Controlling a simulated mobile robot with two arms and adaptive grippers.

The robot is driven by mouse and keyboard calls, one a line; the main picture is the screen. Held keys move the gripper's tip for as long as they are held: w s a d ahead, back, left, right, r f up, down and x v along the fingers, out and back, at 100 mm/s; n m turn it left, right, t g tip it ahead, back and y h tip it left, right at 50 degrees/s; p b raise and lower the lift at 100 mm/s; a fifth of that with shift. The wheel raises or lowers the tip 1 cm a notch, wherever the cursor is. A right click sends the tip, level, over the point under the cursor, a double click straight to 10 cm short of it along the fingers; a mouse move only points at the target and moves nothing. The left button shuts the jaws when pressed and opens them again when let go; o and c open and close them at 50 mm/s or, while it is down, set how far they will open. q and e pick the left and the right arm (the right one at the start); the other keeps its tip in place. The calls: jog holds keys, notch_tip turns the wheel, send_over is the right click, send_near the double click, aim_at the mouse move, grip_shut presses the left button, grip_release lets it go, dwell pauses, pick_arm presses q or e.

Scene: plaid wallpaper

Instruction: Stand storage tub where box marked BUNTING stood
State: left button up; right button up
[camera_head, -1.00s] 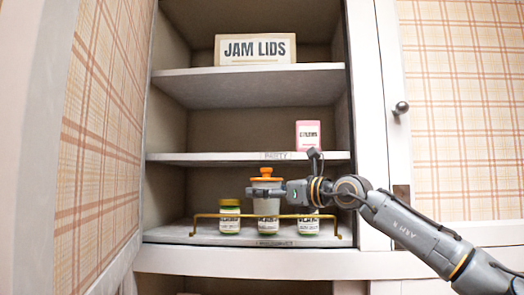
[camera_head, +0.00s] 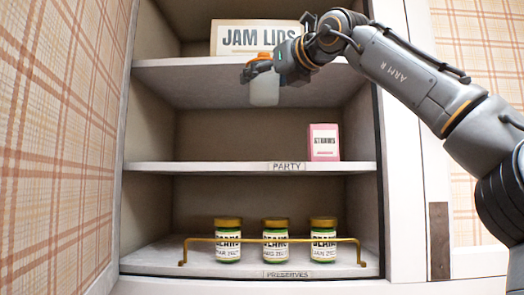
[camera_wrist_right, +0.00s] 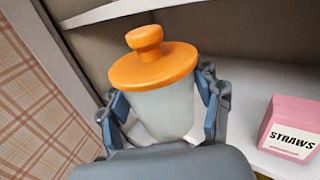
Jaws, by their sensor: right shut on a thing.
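The storage tub (camera_head: 264,90) is a pale, translucent tub with an orange knobbed lid. My right gripper (camera_head: 262,68) is shut on it and holds it upright in the air in front of the cupboard, level with the upper shelf edge. In the right wrist view the tub (camera_wrist_right: 163,110) sits between both fingers of the gripper (camera_wrist_right: 165,105), its lid above them. No box marked BUNTING is in view. The shelf labelled PARTY (camera_head: 220,167) has a wide bare stretch left of a pink box. My left gripper is not in view.
The pink STRAWS box (camera_head: 323,143) stands at the right of the PARTY shelf; it also shows in the right wrist view (camera_wrist_right: 290,130). A JAM LIDS box (camera_head: 228,38) is on the upper shelf. Several BEANS jars (camera_head: 275,252) stand behind a brass rail (camera_head: 205,239) on the PRESERVES shelf.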

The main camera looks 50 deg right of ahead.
jog(key=w+d+f+p, duration=0.2)
jog(key=w+d+f, duration=0.5)
jog(key=d+f, duration=0.1)
jog(key=shift+w+p, duration=0.3)
jog(key=shift+w, duration=0.1)
notch_tip(320, 180, down, 4)
jog(key=shift+w+r, duration=0.15)
jog(key=shift+r, duration=0.1)
jog(key=shift+w+d+f, duration=0.1)
jog(key=shift+d+f, duration=0.1)
jog(key=shift+f, duration=0.05)
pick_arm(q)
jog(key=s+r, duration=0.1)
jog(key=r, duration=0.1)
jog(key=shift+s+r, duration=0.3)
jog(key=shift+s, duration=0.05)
